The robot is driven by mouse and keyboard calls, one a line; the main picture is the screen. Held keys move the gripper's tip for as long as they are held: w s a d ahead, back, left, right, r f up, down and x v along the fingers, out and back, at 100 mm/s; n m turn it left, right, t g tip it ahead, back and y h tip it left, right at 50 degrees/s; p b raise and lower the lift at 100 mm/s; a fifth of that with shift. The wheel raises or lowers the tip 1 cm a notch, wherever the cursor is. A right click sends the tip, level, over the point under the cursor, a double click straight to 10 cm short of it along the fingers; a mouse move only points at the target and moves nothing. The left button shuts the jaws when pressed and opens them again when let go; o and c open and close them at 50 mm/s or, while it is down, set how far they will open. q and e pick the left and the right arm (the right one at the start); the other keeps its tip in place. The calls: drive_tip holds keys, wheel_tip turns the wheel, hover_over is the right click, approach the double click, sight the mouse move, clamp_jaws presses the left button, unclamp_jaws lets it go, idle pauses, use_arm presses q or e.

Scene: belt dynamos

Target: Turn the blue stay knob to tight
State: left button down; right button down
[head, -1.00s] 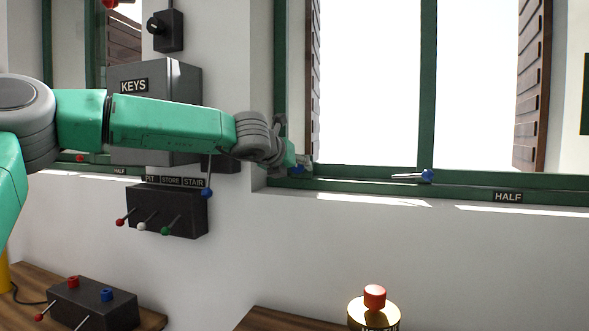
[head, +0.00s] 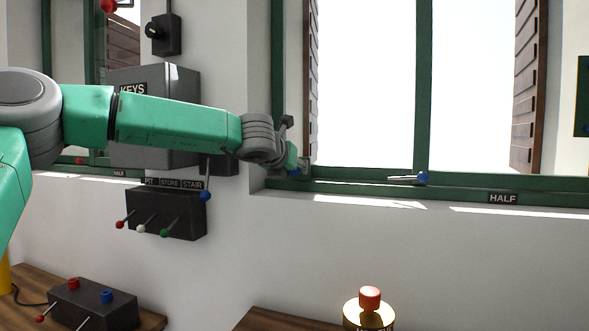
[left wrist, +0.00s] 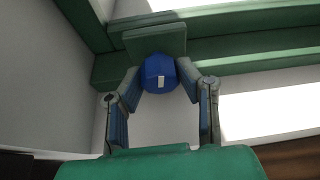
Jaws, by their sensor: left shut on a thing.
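The blue stay knob (left wrist: 158,74) shows in the left wrist view, with a small white mark on its face, in front of a green block on the window frame. My left gripper (left wrist: 160,84) has its two fingers on either side of the knob and is shut on it. In the head view my left gripper (head: 298,168) is at the lower left corner of the window frame, and the knob there is mostly hidden by the fingers. My right gripper is not in view.
A grey KEYS box (head: 155,120) and a switch box with several levers (head: 165,215) are on the wall. A red-topped brass post (head: 369,300) stands below.

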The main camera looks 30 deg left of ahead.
use_arm(q)
drive_tip(key=shift+m+y+p, duration=0.45)
drive_tip(key=shift+m+y, duration=0.15)
drive_tip(key=shift+m, duration=0.3)
drive_tip(key=shift+m+g+y, duration=0.3)
drive_tip(key=shift+m+y, duration=0.4)
drive_tip(key=shift+m, duration=0.2)
drive_tip(key=shift+d+m+y+p, duration=0.1)
drive_tip(key=shift+m+y+p, duration=0.3)
drive_tip(key=shift+m+y, duration=0.4)
drive_tip(key=m+y, duration=0.1)
drive_tip(key=m, duration=0.2)
drive_tip(key=shift+f, duration=0.15)
drive_tip(key=m+t+y+b, duration=0.1)
drive_tip(key=m+y, duration=0.1)
drive_tip(key=m, duration=0.2)
drive_tip(key=shift+d+f, duration=0.1)
drive_tip(key=shift+f, duration=0.05)
drive_tip(key=m+t, duration=0.1)
drive_tip(key=m, duration=0.1)
drive_tip(key=m+t+y+b, duration=0.1)
drive_tip(key=m, duration=0.2)
drive_tip(key=shift+f, duration=0.15)
drive_tip(key=c, duration=1.2)
unclamp_jaws()
drive_tip(key=shift+w, duration=0.2)
